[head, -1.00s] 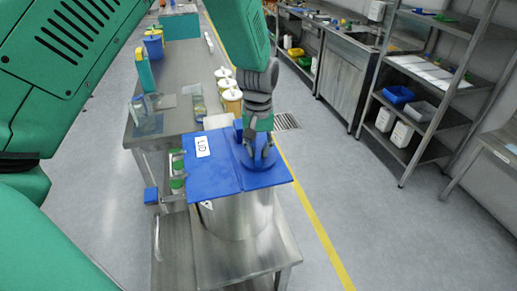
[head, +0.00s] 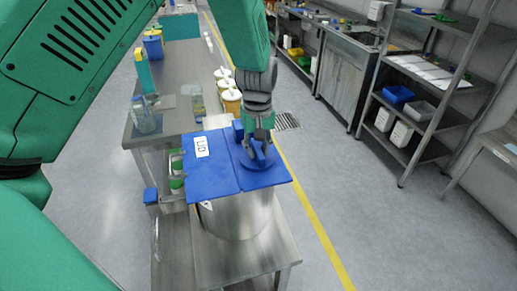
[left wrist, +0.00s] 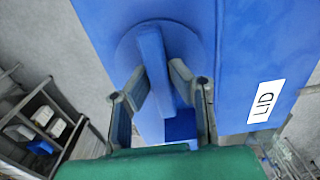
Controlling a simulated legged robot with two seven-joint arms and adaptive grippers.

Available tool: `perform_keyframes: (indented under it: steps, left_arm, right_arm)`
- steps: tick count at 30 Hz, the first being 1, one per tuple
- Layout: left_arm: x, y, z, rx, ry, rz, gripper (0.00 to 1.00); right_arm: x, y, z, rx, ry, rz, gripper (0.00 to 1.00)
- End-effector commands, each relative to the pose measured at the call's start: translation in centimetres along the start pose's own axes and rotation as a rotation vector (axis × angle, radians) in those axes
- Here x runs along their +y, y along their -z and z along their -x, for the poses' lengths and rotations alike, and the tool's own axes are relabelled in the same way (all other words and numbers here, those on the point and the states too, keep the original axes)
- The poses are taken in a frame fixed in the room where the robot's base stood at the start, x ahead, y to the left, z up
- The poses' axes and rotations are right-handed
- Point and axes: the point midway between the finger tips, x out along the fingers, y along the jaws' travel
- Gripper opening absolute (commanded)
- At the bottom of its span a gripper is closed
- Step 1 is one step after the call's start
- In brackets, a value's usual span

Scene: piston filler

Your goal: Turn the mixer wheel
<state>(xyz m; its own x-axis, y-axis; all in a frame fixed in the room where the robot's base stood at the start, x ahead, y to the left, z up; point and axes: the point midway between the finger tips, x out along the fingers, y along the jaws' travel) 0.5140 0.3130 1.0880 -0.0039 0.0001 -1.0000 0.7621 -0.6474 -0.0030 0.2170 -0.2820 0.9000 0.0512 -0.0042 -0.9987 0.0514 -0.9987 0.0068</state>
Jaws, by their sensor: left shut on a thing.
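The mixer wheel (head: 262,164) is a blue disc on the blue lid in the head view. In the left wrist view the wheel (left wrist: 128,52) carries a raised straight blue bar (left wrist: 153,62). My left gripper (head: 256,152) points down onto the wheel from above. In the left wrist view the left gripper (left wrist: 163,75) has one finger on each side of the bar and is shut on it. The fingers and wrist hide part of the wheel in the head view. My right gripper is not in view.
The blue lid (head: 211,176) with a white "LID" label covers a steel vessel (head: 235,217) on a steel stand. A steel table (head: 180,75) with jars and tubs runs behind it. Shelves (head: 425,105) stand at the right. The floor between is clear.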

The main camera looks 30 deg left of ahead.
Motion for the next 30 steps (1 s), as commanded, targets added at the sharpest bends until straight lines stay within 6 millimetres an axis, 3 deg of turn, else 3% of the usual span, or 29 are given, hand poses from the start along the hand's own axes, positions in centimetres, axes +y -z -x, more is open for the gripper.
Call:
perform_keyframes:
  steps: [2, 3, 4, 13, 17, 30]
  left_arm:
    - [0.4, 0.6, 0.5, 0.017, -0.012, 0.000, 0.00]
    - [0.3, 0.6, 0.5, 0.017, -0.012, 0.000, 0.30]
    - [0.3, 0.6, 0.5, 0.016, -0.012, 0.000, 0.36]
    - [0.1, 0.2, 0.3, 0.008, -0.006, -0.001, 0.36]
    - [0.1, 0.2, 1.1, 0.008, -0.007, -0.002, 0.36]
    - [0.2, 0.4, 9.7, 0.010, -0.007, -0.001, 0.36]
  right_arm:
    - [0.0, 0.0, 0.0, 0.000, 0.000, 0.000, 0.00]
    - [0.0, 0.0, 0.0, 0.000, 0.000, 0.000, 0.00]
    - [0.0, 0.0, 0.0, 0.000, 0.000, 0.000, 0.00]
    - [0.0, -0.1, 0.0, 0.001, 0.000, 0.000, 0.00]
    - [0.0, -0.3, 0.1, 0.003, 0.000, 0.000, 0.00]
    - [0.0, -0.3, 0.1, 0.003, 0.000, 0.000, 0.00]
